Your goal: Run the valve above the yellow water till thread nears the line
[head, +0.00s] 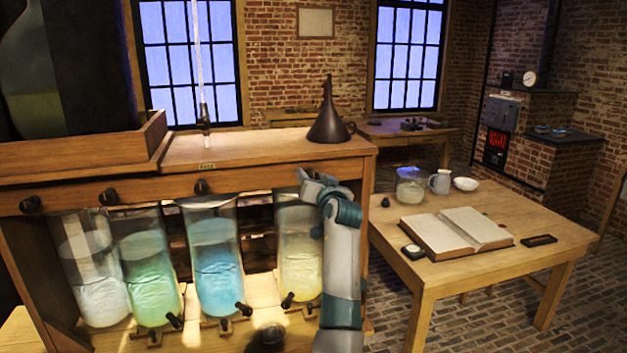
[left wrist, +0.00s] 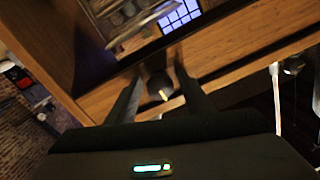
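A jar of yellow water (head: 300,255) stands at the right end of the wooden cabinet's row of jars. My left gripper (head: 304,178) is at the cabinet's front rail above that jar, and my arm covers the jar's right side. The left wrist view shows its two dark fingers (left wrist: 160,88) spread on either side of a dark round valve knob (left wrist: 157,82) with a pale yellow mark. A gap shows beside the knob. A thin upright glass tube (head: 197,50) stands on the cabinet top; its thread and line are too small to read. My right gripper is out of view.
Clear, green (head: 148,270) and blue (head: 217,270) jars stand left of the yellow one, with their own valves (head: 201,187) on the rail and small taps below. A dark funnel (head: 328,122) stands on the cabinet top. A table (head: 480,270) at right holds an open book.

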